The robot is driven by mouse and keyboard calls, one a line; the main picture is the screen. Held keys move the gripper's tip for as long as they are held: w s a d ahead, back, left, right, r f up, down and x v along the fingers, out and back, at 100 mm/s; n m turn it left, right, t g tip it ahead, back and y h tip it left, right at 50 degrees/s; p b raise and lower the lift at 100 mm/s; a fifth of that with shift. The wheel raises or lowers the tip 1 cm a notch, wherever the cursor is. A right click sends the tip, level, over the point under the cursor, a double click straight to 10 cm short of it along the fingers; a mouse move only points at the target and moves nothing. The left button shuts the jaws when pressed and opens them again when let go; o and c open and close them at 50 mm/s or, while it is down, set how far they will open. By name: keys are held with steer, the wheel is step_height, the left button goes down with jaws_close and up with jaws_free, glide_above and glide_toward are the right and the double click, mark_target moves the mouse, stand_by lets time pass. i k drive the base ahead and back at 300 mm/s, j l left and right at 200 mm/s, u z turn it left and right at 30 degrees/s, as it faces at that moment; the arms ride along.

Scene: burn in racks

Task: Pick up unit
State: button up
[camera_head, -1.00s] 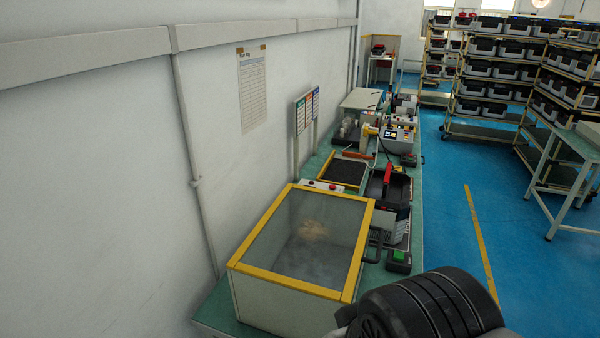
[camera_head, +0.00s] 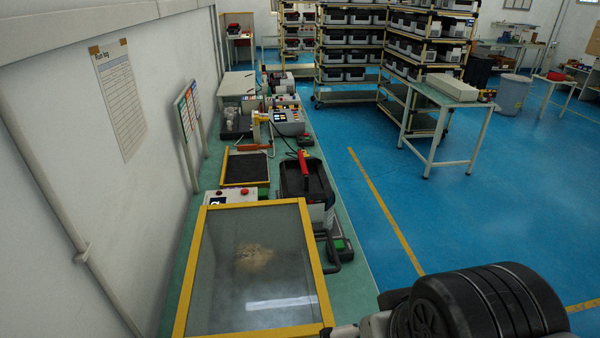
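A dark unit (camera_head: 306,180) with a grey lower body stands on the green bench, just beyond the yellow-framed box. Many similar black-and-grey units (camera_head: 347,55) sit in rows on the racks at the back. I cannot tell from the picture which unit the task means. My gripper is out of view; only a thick black part of my arm shows at the lower right.
The yellow-framed box (camera_head: 186,297) with a clear lid fills the near end of the bench (camera_head: 343,215) along the left wall. Shelf racks (camera_head: 380,105) stand behind. A side table (camera_head: 452,88) holds a pale box (camera_head: 450,82). The blue floor (camera_head: 440,225) between is clear.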

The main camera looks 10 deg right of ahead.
mark_target(320, 198)
steer(key=l+u, duration=0.1)
steer(key=l, duration=0.85)
steer(key=l+u, duration=0.15)
steer(key=l, duration=0.85)
steer(key=i+l+u, duration=0.1)
steer(key=i+l, duration=0.25)
steer(key=i+l+u, duration=0.1)
steer(key=i+l, duration=0.25)
steer(key=i+l+u, duration=0.15)
steer(key=i+l, duration=0.15)
steer(key=l, duration=0.15)
steer(key=i+l+u, duration=0.1)
steer(key=i+l, duration=0.2)
steer(key=l, duration=0.15)
steer(key=i+l+u, duration=0.1)
steer(key=i+l, duration=0.2)
steer(key=l, duration=0.15)
steer(key=i+j, duration=0.15)
steer(key=i, duration=0.25)
steer(key=i+j+u, duration=0.1)
steer(key=i, duration=0.25)
steer(key=j, duration=0.1)
